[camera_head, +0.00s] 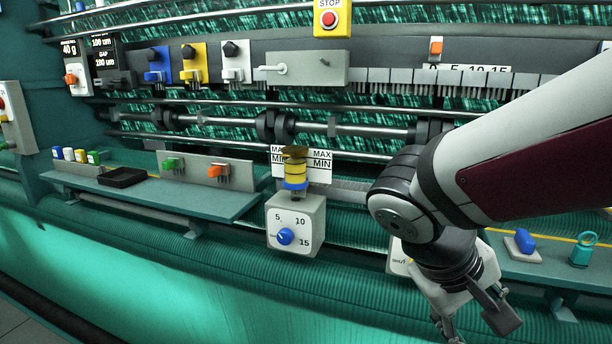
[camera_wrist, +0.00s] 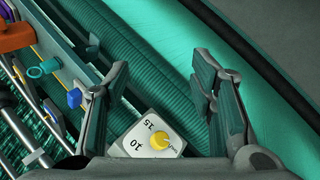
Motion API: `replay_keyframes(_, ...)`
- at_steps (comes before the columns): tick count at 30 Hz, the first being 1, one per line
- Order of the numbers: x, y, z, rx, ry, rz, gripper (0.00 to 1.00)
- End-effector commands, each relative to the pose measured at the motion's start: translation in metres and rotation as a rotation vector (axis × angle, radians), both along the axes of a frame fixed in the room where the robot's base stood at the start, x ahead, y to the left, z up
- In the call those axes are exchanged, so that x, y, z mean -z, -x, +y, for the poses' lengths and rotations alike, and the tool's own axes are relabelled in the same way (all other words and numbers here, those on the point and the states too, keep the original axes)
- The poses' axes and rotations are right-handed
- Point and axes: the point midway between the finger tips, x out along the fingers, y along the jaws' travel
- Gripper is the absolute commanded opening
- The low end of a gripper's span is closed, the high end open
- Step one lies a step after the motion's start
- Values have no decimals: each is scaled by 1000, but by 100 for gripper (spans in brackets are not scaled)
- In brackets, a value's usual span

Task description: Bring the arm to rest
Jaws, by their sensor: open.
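My arm reaches in from the right in the head view. My gripper (camera_head: 478,322) points down at the lower right, in front of the machine's front edge. In the wrist view my gripper (camera_wrist: 162,85) has its two fingers wide apart with nothing between the tips. A white dial box with a yellow knob (camera_wrist: 159,140) shows low between the fingers, apart from them. In the head view that box (camera_head: 398,262) is mostly hidden behind my arm.
A dial box with a blue knob (camera_head: 285,236) stands left of my arm. A teal shelf (camera_head: 215,205) holds a black tray (camera_head: 122,177) and levers. A blue switch (camera_head: 525,241) and a teal ring (camera_head: 583,250) are at right.

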Motion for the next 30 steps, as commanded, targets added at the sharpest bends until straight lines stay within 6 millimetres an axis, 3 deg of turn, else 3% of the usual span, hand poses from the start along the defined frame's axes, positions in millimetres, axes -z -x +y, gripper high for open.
replay_keyframes(6, -7, 54, 2, 81, -301, -66, 50)
replay_keyframes(12, -16, 80, 19, 93, -505, -185, 50)
replay_keyframes(19, -23, 88, 31, 84, -598, -272, 50)
replay_keyframes(30, -24, 88, 31, 82, -603, -276, 50)
